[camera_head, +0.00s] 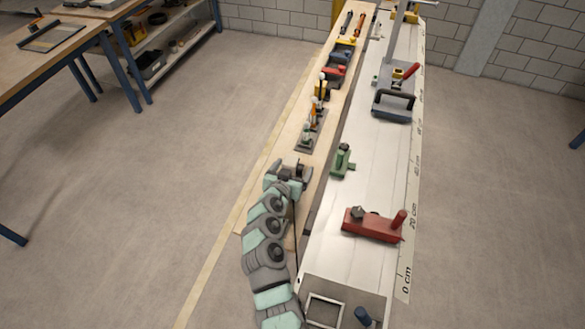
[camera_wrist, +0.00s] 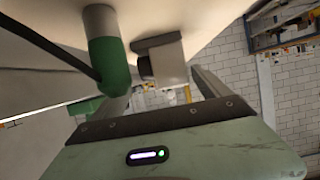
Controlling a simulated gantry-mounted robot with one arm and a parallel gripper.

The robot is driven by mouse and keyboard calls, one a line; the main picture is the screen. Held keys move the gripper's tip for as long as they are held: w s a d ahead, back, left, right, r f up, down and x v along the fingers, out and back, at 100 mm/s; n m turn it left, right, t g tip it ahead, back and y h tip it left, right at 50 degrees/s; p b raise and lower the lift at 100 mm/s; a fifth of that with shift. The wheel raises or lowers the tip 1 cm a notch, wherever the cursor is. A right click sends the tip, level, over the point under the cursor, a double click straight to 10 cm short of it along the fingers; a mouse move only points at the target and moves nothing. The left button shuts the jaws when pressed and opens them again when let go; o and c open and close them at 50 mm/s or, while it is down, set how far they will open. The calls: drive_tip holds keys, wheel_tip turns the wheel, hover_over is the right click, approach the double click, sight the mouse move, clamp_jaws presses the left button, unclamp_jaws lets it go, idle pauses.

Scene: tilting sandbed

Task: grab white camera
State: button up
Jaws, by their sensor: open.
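In the wrist view a small pale, whitish block with a dark part on top (camera_wrist: 168,64) shows just beyond the space between my fingers. It looks like the white camera, but I cannot be sure. My gripper (camera_wrist: 166,86) is open, with nothing seen between its fingers. In the head view my gripper (camera_head: 300,169) is low over the left wooden strip, near the long white bed's left edge. I cannot make out the white camera in the head view; it may be hidden by my gripper.
A green fixture (camera_head: 342,160) stands on the white bed (camera_head: 352,205), right of my gripper. A red tool (camera_head: 372,225) lies nearer. A green cylinder (camera_wrist: 106,55) is close by the left finger in the wrist view. Orange-and-white tools (camera_head: 316,108) stand farther along the strip.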

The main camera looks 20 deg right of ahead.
sight(295, 162)
drive_tip(key=shift+x, duration=0.75)
drive_tip(key=shift+w+d+f+b, duration=0.15)
drive_tip(key=shift+w+d+f, duration=0.15)
drive_tip(key=shift+w, duration=0.3)
drive_tip(key=shift+w+d+f+b, duration=0.15)
drive_tip(key=shift+w+d+f, duration=0.1)
drive_tip(key=shift+w, duration=0.35)
drive_tip(key=shift+w+d+f, duration=0.35)
drive_tip(key=shift+w+d, duration=0.05)
drive_tip(key=shift+w, duration=0.1)
drive_tip(key=shift+c, duration=0.6)
clamp_jaws()
